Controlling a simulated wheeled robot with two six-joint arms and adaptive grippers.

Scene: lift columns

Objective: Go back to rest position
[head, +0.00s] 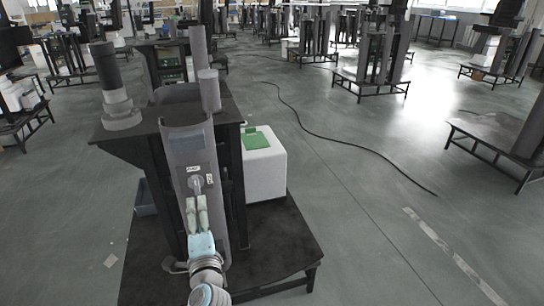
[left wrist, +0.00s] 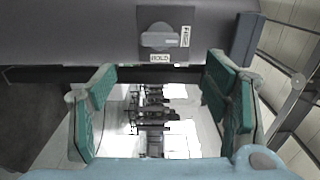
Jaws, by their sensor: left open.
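A grey lift column (head: 188,150) stands on a dark platform in front of me. A round grey knob (head: 196,181) sits on its face, with small white labels by it. In the left wrist view the knob (left wrist: 158,38) is near the top, with a label reading HOLD below it and another label to its right. My left gripper (head: 197,203) is just below the knob in the head view. Its two green-padded fingers (left wrist: 160,85) are spread apart with nothing between them. The knob lies beyond the fingertips, and no contact shows. My right gripper is in no view.
A white box with a green top (head: 265,165) stands right of the column. The dark platform (head: 270,250) has a raised edge over the floor. A black cable (head: 330,140) crosses the floor to the right. Several similar stations stand behind. Floor at the right is mostly clear.

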